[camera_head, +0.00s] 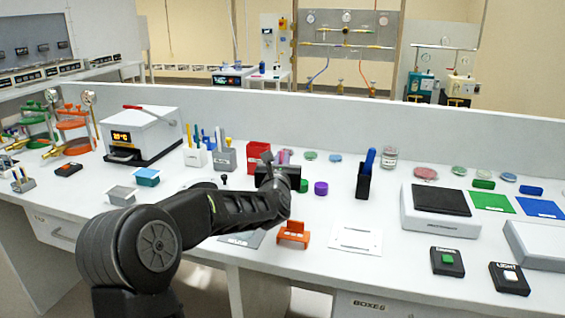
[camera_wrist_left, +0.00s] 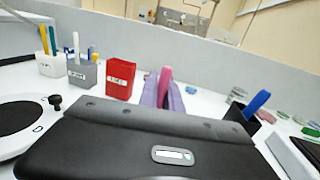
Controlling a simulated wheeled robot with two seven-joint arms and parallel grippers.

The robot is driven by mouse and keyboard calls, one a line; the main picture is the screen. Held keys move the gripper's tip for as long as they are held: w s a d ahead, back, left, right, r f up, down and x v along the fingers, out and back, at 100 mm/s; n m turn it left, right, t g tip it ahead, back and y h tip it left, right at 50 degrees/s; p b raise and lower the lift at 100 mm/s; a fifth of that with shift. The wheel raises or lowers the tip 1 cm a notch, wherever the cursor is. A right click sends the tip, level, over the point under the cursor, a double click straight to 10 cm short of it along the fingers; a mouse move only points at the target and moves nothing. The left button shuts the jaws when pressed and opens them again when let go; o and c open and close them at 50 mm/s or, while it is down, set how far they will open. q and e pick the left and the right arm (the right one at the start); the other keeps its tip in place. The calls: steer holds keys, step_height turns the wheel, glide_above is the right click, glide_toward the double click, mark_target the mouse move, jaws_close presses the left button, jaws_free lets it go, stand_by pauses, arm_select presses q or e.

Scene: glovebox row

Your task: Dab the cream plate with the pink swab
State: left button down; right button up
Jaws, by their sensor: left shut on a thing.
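My left gripper (camera_head: 283,160) is over the middle of the bench, behind its dark wrist in the head view. In the left wrist view its two lavender fingers (camera_wrist_left: 163,92) reach out past the black gripper body and are shut on the pink swab (camera_wrist_left: 165,76), whose upper end sticks up between them. The swab's lower end is hidden. I cannot pick out a clearly cream plate in either view. Several small round dishes lie toward the back, including a pink one (camera_head: 425,173) and a green one (camera_head: 459,170). My right gripper is not in view.
A red holder (camera_head: 258,154) stands just left of my gripper, with grey and white holders further left. A black holder with a blue item (camera_head: 364,178) stands to the right. A purple cap (camera_head: 320,188), an orange stand (camera_head: 293,233) and a white slotted plate (camera_head: 355,239) are nearby.

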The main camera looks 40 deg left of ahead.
mark_target(282, 151)
arm_select(q)
steer(key=shift+r+p, duration=0.4)
steer(key=shift+r, duration=1.2)
steer(key=shift+f, duration=0.1)
